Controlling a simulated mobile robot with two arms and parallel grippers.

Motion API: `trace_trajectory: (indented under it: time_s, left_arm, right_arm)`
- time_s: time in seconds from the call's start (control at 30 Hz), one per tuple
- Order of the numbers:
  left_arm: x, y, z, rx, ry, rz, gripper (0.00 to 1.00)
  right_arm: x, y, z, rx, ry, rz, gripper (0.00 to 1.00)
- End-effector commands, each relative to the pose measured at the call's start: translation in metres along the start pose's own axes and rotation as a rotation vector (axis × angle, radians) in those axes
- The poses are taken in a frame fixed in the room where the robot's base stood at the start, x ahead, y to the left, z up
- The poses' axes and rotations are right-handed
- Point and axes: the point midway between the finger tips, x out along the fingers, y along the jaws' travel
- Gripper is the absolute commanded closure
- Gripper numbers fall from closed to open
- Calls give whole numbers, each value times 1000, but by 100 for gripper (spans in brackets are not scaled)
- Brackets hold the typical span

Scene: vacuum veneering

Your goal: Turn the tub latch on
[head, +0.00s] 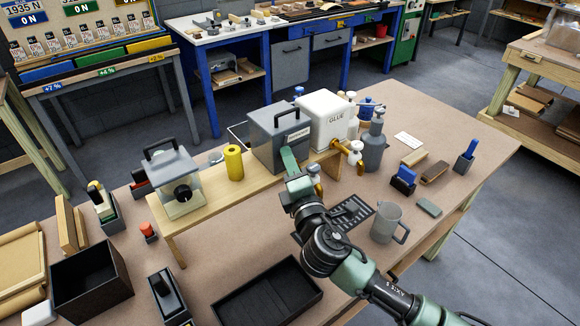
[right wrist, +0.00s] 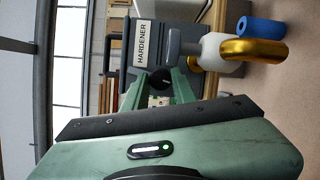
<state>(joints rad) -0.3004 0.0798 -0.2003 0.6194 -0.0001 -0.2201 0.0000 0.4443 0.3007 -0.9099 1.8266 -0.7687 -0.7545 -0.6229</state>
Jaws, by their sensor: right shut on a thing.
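The grey hardener tub (head: 277,133) has a dark handle on top and a pale label. It stands on a raised wooden shelf. In the right wrist view the tub (right wrist: 148,65) shows its HARDENER label, turned sideways. My right gripper (head: 288,158) reaches the tub's front face, its fingers pointing at it. In the right wrist view the gripper (right wrist: 161,88) has its green fingers on either side of a dark round knob (right wrist: 160,77), shut on it. The fingers partly hide the knob, so its turn angle cannot be told. My left gripper is not in view.
The white glue tub (head: 326,120) stands right of the hardener tub, with brass taps (head: 350,152) near my gripper. A clear tub with a black knob (head: 182,193) and a yellow roll (head: 234,162) stand to the left. A grey jug (head: 386,224) is at front right.

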Motion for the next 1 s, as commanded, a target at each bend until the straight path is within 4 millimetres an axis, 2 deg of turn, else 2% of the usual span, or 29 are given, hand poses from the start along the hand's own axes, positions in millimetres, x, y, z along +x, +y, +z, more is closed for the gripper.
trace_trajectory:
  time_s: [0.03, 0.4, 1.0]
  left_arm:
    - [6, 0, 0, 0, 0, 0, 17]
    - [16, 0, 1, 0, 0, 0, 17]
    - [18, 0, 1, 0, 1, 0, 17]
  right_arm:
    - [0, -5, -1, -31, -1, 8, 100]
    - [0, -5, -1, -191, -10, 68, 100]
    - [0, -4, 0, -223, -13, 80, 100]
